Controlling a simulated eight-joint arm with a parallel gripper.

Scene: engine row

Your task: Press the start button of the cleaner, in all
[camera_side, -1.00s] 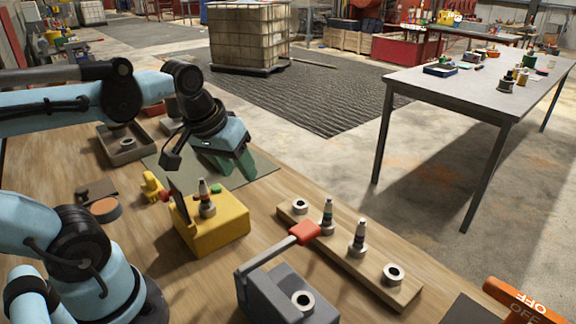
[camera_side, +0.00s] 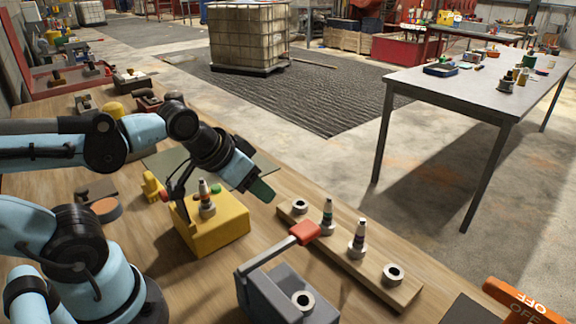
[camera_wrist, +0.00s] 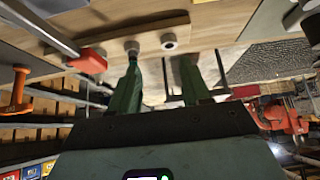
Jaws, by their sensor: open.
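The cleaner looks to be the yellow box (camera_side: 222,232) on the wooden bench in the side view. A spark plug (camera_side: 207,203) stands upright in its top. A small green button (camera_side: 216,188) shows just behind the plug, partly hidden, and a red knob (camera_side: 167,196) is at the box's left. My gripper (camera_side: 262,190), with green fingers, is above and to the right of the box, tilted and touching nothing that I can see. In the wrist view my gripper (camera_wrist: 160,85) has its two fingers apart with nothing held. The cleaner cannot be made out there.
A wooden rack (camera_side: 340,250) with two upright plugs and two empty-looking collars lies right of the cleaner. A grey tester with a red-ended lever (camera_side: 304,232) stands in front. A dark green mat (camera_side: 180,165) lies behind. An orange OFF lever (camera_side: 522,302) is at bottom right.

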